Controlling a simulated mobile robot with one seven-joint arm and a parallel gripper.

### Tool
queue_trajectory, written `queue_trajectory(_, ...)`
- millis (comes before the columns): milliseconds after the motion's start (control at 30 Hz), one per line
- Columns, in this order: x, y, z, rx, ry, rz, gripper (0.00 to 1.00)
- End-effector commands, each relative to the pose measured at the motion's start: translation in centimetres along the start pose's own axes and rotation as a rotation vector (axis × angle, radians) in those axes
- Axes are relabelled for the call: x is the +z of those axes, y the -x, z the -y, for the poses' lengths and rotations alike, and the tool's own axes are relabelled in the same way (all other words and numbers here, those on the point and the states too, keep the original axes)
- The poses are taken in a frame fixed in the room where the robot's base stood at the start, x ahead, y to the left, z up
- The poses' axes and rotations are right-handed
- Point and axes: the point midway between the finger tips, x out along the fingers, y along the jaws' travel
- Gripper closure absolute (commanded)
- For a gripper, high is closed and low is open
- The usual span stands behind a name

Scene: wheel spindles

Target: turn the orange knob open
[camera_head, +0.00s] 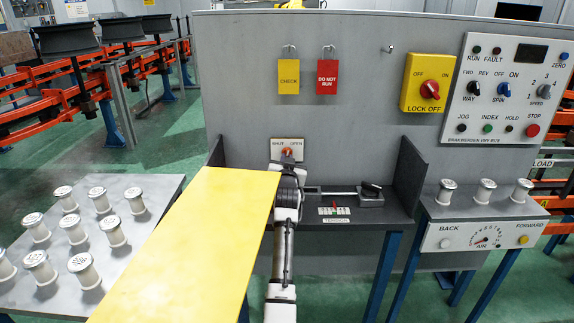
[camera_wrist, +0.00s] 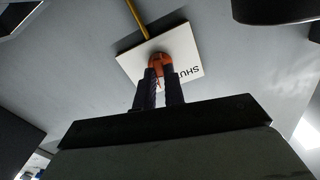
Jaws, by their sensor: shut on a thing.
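The orange knob (camera_head: 287,152) sits on a small white plate (camera_head: 276,144) marked SHUT and OPEN, on the grey upright panel. In the wrist view the knob (camera_wrist: 160,62) is between my gripper's two dark fingers (camera_wrist: 158,88), which are shut on it. The plate (camera_wrist: 185,50) looks tilted there and part of its lettering shows, upside down. My gripper (camera_head: 288,166) reaches up to the plate from below in the head view. The fingers hide part of the knob, so I cannot tell its exact turn angle.
A yellow board (camera_head: 190,245) lies just left of my arm. A grey shelf (camera_head: 345,213) with side walls (camera_head: 408,175) holds a tension device on the right. A thin yellow pipe (camera_wrist: 137,18) meets the plate. Several white spools (camera_head: 112,231) stand on the left table.

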Motion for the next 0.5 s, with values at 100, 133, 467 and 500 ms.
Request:
queue_trajectory(100,0.14,0.00,0.11,-0.001,-0.112,0.001,1.00)
queue_trajectory(133,0.12,0.00,0.09,-0.001,-0.141,0.001,1.00)
queue_trajectory(467,0.02,0.00,0.12,0.000,-0.407,0.001,1.00)
queue_trajectory(500,0.02,0.00,0.16,0.000,-0.431,0.001,1.00)
